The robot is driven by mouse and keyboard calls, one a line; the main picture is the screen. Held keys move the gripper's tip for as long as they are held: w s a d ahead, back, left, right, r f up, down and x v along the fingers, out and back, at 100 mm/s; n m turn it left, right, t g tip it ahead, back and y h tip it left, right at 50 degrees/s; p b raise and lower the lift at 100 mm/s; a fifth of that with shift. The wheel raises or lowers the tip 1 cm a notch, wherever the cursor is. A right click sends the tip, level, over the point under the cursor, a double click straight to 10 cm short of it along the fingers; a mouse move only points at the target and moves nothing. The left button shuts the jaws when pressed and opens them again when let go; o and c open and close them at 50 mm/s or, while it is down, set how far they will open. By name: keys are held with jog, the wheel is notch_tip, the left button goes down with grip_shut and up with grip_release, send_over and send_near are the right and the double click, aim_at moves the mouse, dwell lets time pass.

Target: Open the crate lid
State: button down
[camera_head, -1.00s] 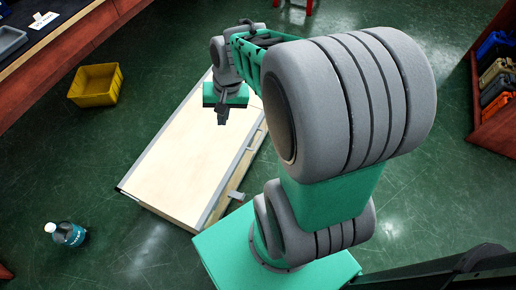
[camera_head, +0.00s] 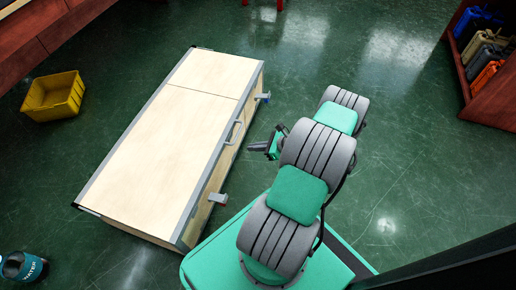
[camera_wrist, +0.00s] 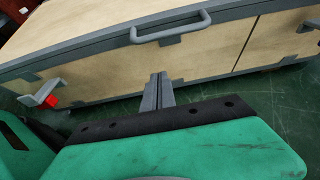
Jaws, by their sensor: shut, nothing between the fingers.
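The crate (camera_head: 160,137) is a long pale wooden box with grey metal edging, lying on the floor; its lid (camera_head: 207,66) is down. A grey bar handle (camera_head: 233,132) is on the long side facing my arm. It also shows at the top of the wrist view (camera_wrist: 170,32). Two latches stick out on the same side, one near (camera_head: 218,198) and one far (camera_head: 263,97). In the wrist view the left latch (camera_wrist: 40,92) has a red part. My gripper (camera_head: 254,146) is shut and empty, beside this side and apart from the handle, which appears above the fingertips (camera_wrist: 160,77).
A yellow bin (camera_head: 53,97) stands on the floor left of the crate. A shelf with coloured containers (camera_head: 487,52) is at the upper right. The green floor right of the crate is mostly clear.

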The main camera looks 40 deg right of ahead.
jog(key=w+a, duration=0.1)
jog(key=w+b, duration=0.1)
jog(key=w, duration=0.1)
jog(key=w+a+r+b, duration=0.1)
jog(key=shift+w+a+r, duration=0.1)
jog(key=shift+w+a, duration=0.15)
jog(key=shift+a, duration=0.1)
jog(key=shift+r, duration=0.1)
